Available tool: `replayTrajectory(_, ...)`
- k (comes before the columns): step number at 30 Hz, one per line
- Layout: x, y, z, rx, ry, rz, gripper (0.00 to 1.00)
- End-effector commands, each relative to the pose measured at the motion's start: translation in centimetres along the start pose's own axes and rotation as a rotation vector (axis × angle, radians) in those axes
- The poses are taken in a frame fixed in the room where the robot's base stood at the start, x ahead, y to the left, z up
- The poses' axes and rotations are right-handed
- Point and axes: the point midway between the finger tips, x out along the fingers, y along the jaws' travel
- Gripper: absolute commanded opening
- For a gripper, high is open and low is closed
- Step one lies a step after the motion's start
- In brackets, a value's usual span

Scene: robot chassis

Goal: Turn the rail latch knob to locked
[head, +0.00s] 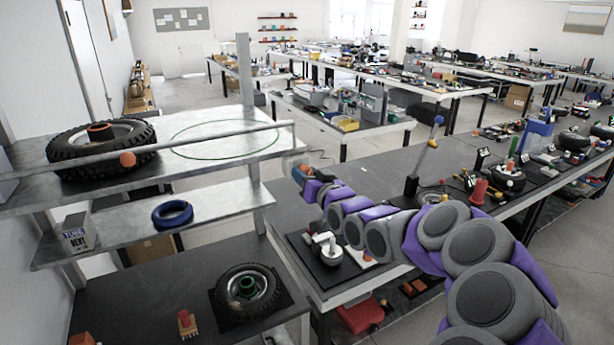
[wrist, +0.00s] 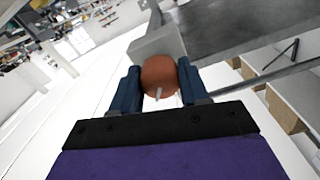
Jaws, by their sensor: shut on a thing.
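The rail latch knob (wrist: 160,72) is a round orange-brown knob in the wrist view. It has a short pale mark on its near face, pointing toward the bottom of the picture. It sits against a light grey block (wrist: 158,41). My gripper (wrist: 159,82) has its two blue fingers on either side of the knob, shut on it. In the head view my gripper (head: 303,173) is at the right end of the upper shelf, by the end of the metal rail (head: 215,138). The knob is mostly hidden there.
The upper shelf (head: 200,165) holds a large tyre (head: 102,142) and a green ring outline. A blue ring (head: 172,213) lies on the lower shelf. A dark workbench (head: 370,165) with tools stands under and right of my arm. An upright post (head: 244,70) rises behind the rail.

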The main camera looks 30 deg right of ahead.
Motion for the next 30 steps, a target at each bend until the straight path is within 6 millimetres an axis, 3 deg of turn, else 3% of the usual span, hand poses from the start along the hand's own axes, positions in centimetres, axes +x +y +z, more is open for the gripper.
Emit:
replayTrajectory(26, 0.05, 0.07, 0.87, 0.004, -0.018, 0.001, 0.14)
replayTrajectory(27, 0.05, 0.07, 0.88, 0.004, -0.018, 0.001, 0.47)
replayTrajectory(30, 0.05, 0.07, 0.73, 0.004, -0.015, 0.001, 0.57)
